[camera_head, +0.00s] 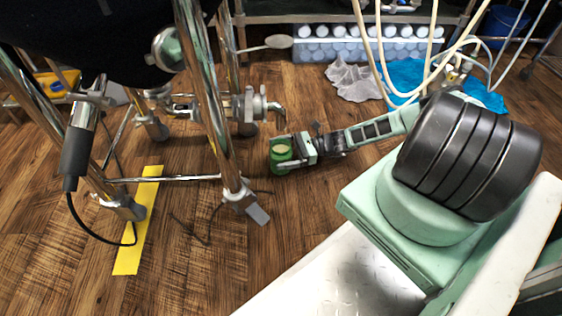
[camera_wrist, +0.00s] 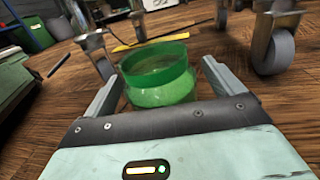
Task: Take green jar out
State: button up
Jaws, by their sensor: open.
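The green jar (camera_head: 281,151) stands upright on the wooden floor, to the right of a shiny metal leg of the tank stand. In the wrist view the jar (camera_wrist: 158,75) is a green open-topped glass between my two fingers. My gripper (camera_head: 284,157) is open around the jar, low near the floor. In the wrist view the gripper (camera_wrist: 160,90) has one finger on each side of the jar, with a small gap visible at the right finger. The jar's lower part is partly hidden by my gripper.
The chrome stand legs (camera_head: 212,100) and a lower crossbar (camera_head: 165,180) are close on the left. A yellow tape strip (camera_head: 138,220) lies on the floor. A caster wheel (camera_wrist: 275,50) is at the right in the wrist view. Hoses and blue cloth (camera_head: 405,78) lie behind. Open floor lies in front.

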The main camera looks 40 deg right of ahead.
jog(key=c, duration=1.3)
jog(key=shift+r, duration=0.15)
